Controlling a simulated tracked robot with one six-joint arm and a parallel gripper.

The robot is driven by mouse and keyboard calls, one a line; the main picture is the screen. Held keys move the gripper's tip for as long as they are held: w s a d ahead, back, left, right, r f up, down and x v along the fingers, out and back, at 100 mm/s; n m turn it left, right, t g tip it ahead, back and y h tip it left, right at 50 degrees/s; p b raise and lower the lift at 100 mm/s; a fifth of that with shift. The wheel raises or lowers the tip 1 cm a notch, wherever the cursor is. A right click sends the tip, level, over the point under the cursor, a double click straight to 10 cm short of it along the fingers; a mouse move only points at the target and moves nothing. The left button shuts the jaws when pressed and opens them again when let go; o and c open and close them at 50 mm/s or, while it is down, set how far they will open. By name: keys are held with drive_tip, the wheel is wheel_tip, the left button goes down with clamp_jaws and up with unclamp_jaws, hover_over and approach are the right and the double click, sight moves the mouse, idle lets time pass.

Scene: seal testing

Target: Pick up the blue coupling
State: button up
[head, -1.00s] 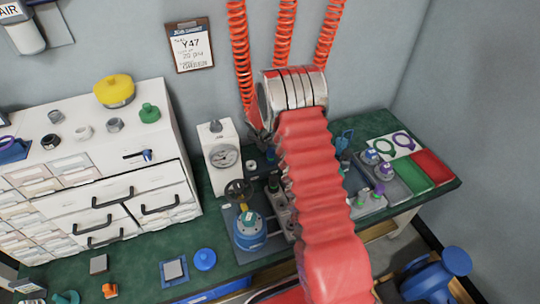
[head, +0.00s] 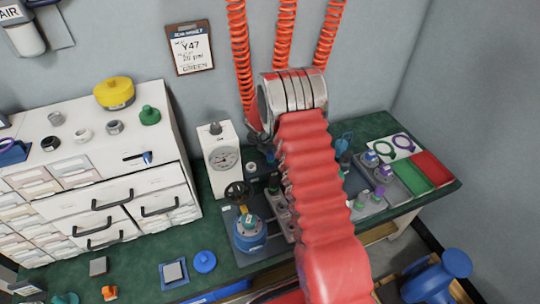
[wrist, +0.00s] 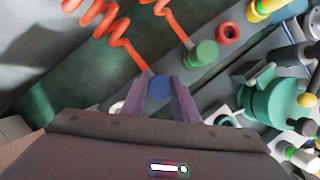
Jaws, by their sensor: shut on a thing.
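My gripper (wrist: 161,88) shows at the middle of the wrist view with its two purplish fingers close together. They are shut on the blue coupling (wrist: 159,87), a small round blue piece seen between the fingertips. The fingers cover its sides, so its full shape is hidden. I cannot tell whether it touches the surface below. In the head view my red-sleeved arm reaches over the green bench, and the coupling and fingertips cannot be made out clearly there.
In the wrist view a green coupling (wrist: 203,53), a red ring (wrist: 228,32) and a large green body (wrist: 275,105) lie to the right. Orange coiled hoses (head: 239,50) hang behind. A white gauge box (head: 218,160) and a blue valve pot (head: 249,236) stand left of my arm.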

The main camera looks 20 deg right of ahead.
sight(271, 152)
wheel_tip(271, 152, up, 10)
idle(0.6)
drive_tip(key=shift+s, duration=0.1)
idle(0.4)
drive_tip(key=s+a+r+m+g+y, duration=0.1)
drive_tip(key=s+a+r+m+g, duration=0.3)
drive_tip(key=m, duration=0.9)
drive_tip(key=s+a+r+m+g+y, duration=0.2)
drive_tip(key=s+a+r+m, duration=0.3)
drive_tip(key=s+a+m, duration=0.4)
drive_tip(key=a+m+g, duration=0.1)
drive_tip(key=m, duration=0.4)
drive_tip(key=shift+s+a+g, duration=0.3)
drive_tip(key=shift+s+g, duration=0.05)
drive_tip(key=shift+g, duration=0.05)
